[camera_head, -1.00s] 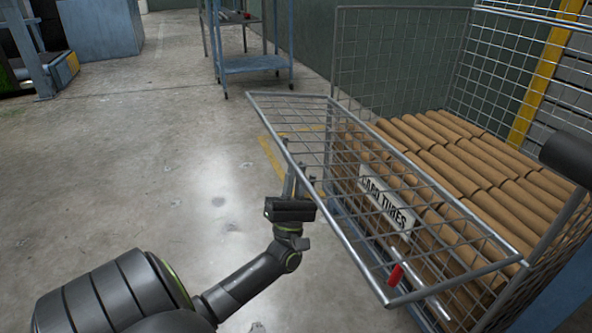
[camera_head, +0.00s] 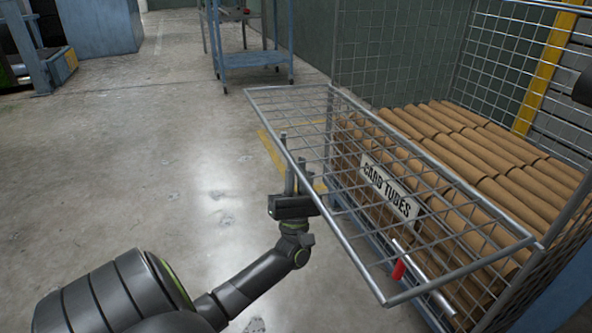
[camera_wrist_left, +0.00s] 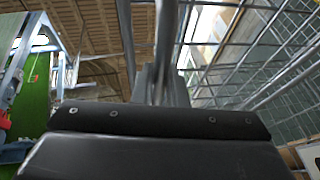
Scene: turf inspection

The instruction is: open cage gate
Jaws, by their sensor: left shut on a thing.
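The cage gate (camera_head: 268,107) is a grey wire-mesh panel, tilted outward from the front of the wire cage (camera_head: 400,60). A red piece (camera_head: 398,270) shows near its near end. My left gripper (camera_head: 289,165) is at the gate's outer long bar, with its fingers upright, and is shut on that bar. In the left wrist view the fingers (camera_wrist_left: 160,85) meet a grey bar (camera_wrist_left: 166,35); the exact grip is hard to see. My right gripper is out of view.
A blue trolley (camera_head: 250,62) stands at the back. The concrete floor (camera_head: 150,180) left of the cage is clear.

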